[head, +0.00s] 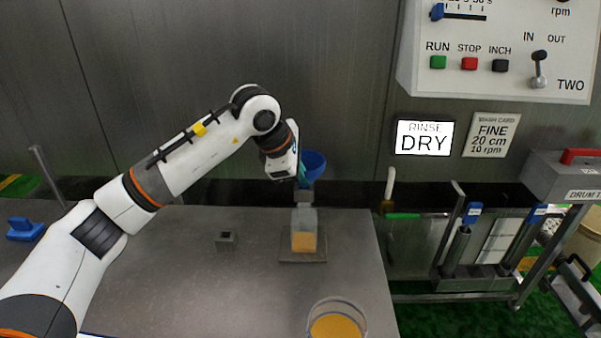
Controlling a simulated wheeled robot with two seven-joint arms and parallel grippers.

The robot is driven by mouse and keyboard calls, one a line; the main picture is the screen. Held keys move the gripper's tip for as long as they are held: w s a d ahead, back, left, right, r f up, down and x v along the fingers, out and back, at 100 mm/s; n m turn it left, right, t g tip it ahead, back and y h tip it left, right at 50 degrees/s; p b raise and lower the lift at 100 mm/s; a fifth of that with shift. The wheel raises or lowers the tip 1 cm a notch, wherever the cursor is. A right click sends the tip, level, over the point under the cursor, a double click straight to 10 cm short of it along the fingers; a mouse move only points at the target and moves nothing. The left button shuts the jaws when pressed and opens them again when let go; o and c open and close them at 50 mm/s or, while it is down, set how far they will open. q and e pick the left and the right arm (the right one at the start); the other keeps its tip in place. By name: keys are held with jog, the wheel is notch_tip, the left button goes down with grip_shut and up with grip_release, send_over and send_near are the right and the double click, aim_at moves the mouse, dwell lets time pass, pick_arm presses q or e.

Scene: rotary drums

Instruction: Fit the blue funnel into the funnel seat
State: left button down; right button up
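The blue funnel (315,164) is near the middle of the head view, wide mouth up, and looks about upright. My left gripper (303,174) is at the funnel's left side and appears shut on it; the fingertips are partly hidden. Just below is a grey piece (304,195) on top of a clear container (304,219) with orange contents; this looks like the funnel seat. I cannot tell whether the funnel's stem is inside it or just above it. My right gripper is not in view.
The container stands on a flat plate (289,259) on the grey table (190,290). A clear cup of orange material (336,322) is at the front. A rack with blue-topped tools (472,270) stands right of the table.

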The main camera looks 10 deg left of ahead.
pick_arm(q)
jog(key=shift+f, duration=0.2)
jog(key=c, duration=1.6)
grip_release()
jog(key=shift+r, duration=0.1)
jog(key=b+v, duration=0.2)
jog(key=v, duration=1)
jog(key=shift+w, duration=0.1)
